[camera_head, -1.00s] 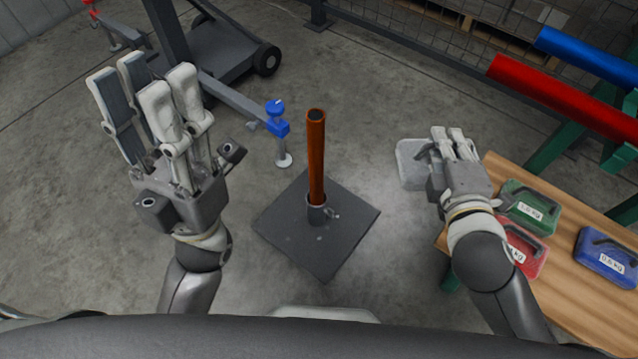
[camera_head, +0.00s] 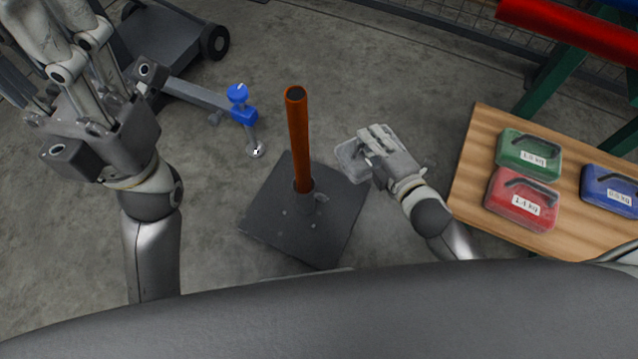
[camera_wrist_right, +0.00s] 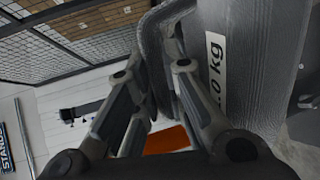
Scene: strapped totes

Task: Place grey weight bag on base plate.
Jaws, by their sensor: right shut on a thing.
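The grey weight bag (camera_head: 354,158) is in my right gripper (camera_head: 378,146), which is shut on it. It hangs at the right corner of the dark base plate (camera_head: 297,228); the head view does not show clearly how high. In the right wrist view the bag (camera_wrist_right: 262,60) fills the right side, with a white label ending in "0 kg", and the fingers (camera_wrist_right: 165,95) close on its handle. An orange pole (camera_head: 298,140) stands upright in the plate's socket. My left gripper (camera_head: 85,95) is at the left, partly cut off by the frame, and its fingers stand apart with nothing between them.
A wooden table (camera_head: 472,180) at the right holds a green bag (camera_head: 522,150), a red bag (camera_head: 508,205) and a blue bag (camera_head: 600,185). A metal bar with a blue clamp (camera_head: 241,108) stands left of the pole. Red and blue beams are at the upper right.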

